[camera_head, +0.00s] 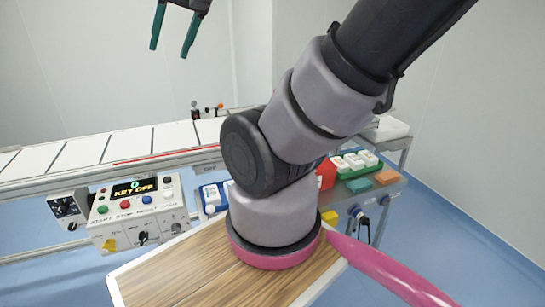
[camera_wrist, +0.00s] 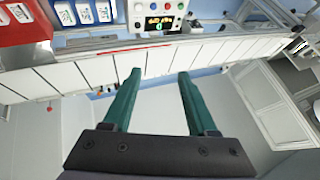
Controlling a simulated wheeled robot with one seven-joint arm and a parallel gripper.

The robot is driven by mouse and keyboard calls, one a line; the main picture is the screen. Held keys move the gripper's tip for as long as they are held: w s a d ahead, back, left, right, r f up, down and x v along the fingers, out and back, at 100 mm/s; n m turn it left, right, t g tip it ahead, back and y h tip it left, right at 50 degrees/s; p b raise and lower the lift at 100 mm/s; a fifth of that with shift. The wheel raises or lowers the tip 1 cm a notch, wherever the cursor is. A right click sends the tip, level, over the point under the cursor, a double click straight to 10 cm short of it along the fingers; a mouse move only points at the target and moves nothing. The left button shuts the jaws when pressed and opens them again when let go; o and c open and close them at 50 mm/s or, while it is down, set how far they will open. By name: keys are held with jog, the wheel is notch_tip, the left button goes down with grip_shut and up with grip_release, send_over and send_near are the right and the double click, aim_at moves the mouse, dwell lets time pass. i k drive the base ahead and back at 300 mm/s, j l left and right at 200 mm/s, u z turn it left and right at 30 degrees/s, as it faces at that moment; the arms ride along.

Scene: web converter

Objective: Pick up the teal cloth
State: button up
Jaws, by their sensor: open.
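My gripper (camera_head: 169,52) is at the top left of the head view, high above the conveyor, with its two green fingers spread. It also shows in the wrist view (camera_wrist: 158,73), open with nothing between the fingers. I cannot make out a teal cloth for certain. A small flat green piece (camera_head: 358,186) lies on the side table at the right of the head view, far from my gripper. It is too small to tell whether it is cloth. My arm hides part of that table.
An orange block (camera_head: 387,177) and a green tray of white items (camera_head: 357,163) share the side table (camera_head: 393,190). A control box (camera_head: 138,213) stands in front of the white-panelled conveyor (camera_head: 80,152). A red bin (camera_wrist: 22,24) shows in the wrist view. Blue floor is clear at right.

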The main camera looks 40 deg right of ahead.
aim_at(363, 183)
jog(key=z, duration=2.15)
jog(key=u, duration=3)
jog(key=z, duration=2.75)
jog(key=i+l+z, duration=0.2)
jog(key=k, duration=0.1)
